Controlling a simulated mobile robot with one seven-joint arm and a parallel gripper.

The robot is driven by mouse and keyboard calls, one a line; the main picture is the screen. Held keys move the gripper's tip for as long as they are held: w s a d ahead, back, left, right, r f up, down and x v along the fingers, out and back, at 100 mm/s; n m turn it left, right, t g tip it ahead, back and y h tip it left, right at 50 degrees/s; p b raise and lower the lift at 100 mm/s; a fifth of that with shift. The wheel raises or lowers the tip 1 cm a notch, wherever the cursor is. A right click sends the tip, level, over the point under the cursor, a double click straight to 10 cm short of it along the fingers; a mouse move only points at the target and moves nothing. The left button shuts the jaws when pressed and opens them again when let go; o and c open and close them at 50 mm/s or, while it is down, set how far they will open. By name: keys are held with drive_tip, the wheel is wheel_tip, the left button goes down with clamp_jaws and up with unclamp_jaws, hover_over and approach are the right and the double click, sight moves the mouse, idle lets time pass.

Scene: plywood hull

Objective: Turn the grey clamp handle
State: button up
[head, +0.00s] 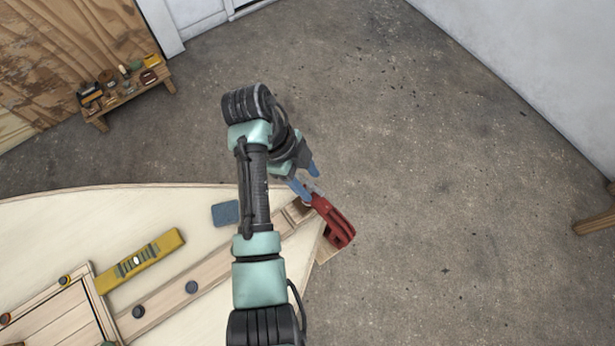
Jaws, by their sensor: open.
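The clamp (337,225) has a red body and sits at the right tip of the plywood hull (60,215), over a wooden strip. A small grey part, which looks like its handle (313,187), shows at the clamp's upper left end. My gripper (307,180) has blue fingertips and is open. One fingertip is left of the grey handle and the other above it, so the handle's end lies close to the gap between them. I cannot tell whether either finger touches it. My arm covers part of the hull to the left of the clamp.
On the hull lie a yellow level (158,252), a blue-grey block (225,213) and dark round knobs (191,287) along a wooden strip. A low bench (128,95) with small items stands at the back left.

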clamp_jaws()
idle(0.3)
drive_tip(key=shift+n+p, duration=0.3)
